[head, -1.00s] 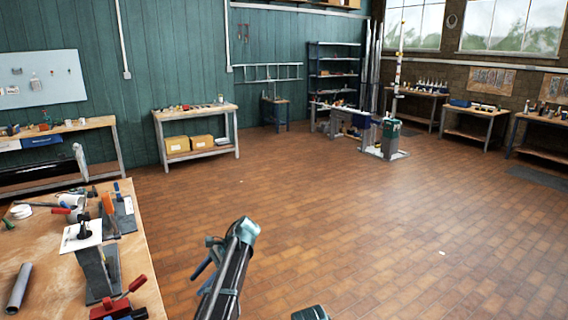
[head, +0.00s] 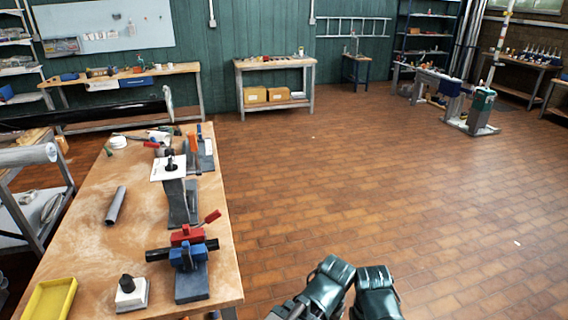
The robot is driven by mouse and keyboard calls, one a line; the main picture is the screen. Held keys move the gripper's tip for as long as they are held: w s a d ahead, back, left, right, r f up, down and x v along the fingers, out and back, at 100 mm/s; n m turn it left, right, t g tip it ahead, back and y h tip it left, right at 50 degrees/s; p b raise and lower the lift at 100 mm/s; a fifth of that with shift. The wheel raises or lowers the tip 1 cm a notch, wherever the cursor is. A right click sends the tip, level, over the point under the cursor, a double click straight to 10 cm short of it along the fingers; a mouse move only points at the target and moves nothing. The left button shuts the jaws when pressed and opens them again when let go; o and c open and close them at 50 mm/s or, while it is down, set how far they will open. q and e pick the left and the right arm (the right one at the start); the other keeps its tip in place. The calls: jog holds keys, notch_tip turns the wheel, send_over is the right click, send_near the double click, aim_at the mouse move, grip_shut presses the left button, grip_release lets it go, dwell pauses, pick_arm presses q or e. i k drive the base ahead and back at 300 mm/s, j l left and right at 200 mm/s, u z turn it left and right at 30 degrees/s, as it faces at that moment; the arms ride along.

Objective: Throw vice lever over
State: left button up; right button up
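A small vice with a red jaw block (head: 187,235) and a blue block (head: 188,256) on a dark base stands near the right front corner of the wooden workbench (head: 90,235). A dark bar (head: 157,254) lies crosswise through the vice. A lever with a red grip (head: 212,216) sticks up and to the right from it, tilted.
On the bench are a grey pipe (head: 116,205), a yellow tray (head: 49,299), a white block with a black knob (head: 131,292) and a grey stand with a white plate (head: 169,168). A rack with a pipe (head: 25,156) stands left. The tiled floor (head: 390,190) to the right is clear.

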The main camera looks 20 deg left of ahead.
aim_at(215, 214)
jog(key=l+u, duration=0.1)
jog(key=u, duration=0.85)
jog(key=l+u, duration=0.65)
jog(key=k+l+u, duration=0.1)
jog(key=l+u, duration=0.25)
jog(key=k+l, duration=0.1)
jog(key=l, duration=0.25)
jog(key=k+l+u, duration=0.1)
jog(key=l, duration=0.2)
jog(key=k+l+u, duration=0.1)
jog(key=l, duration=0.25)
jog(key=k, duration=0.1)
